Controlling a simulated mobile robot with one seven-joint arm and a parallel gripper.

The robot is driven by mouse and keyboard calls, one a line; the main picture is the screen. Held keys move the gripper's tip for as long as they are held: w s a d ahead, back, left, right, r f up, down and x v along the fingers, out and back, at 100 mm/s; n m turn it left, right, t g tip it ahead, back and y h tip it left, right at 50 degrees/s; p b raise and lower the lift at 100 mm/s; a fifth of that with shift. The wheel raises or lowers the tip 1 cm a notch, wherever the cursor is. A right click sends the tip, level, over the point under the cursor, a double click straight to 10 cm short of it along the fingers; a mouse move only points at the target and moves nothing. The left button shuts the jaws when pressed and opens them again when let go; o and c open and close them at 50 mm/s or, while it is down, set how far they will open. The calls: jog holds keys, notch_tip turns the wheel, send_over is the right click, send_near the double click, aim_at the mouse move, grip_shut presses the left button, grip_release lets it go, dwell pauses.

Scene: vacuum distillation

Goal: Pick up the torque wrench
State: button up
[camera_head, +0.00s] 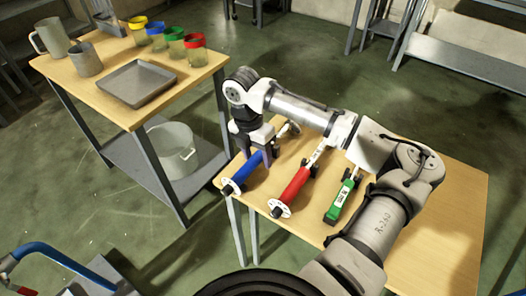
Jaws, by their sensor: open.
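Three tools with coloured grips lie side by side on the right wooden table (440,250): a blue-handled one (245,171), a red-handled one (293,188) and a green-handled one (340,202). Each grip's near end points to the front left. I cannot tell from this view which is the torque wrench. My gripper (257,154) points down at the blue-handled tool, with its open fingers at or just above the handle. Whether they touch it is unclear. My gripper hides part of that tool.
A left wooden table (175,60) holds a grey tray (138,82), metal jugs and several cups with coloured rims. A large pot (172,150) stands on its lower shelf. The right table is clear at its right side. Metal shelving (465,60) stands behind.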

grip_shut()
jog(key=shift+r, duration=0.1)
jog(key=shift+w, duration=0.1)
dwell(0.3)
notch_tip(320, 180, up, 20)
dwell(0.6)
jog(key=c, duration=0.6)
grip_release()
grip_shut()
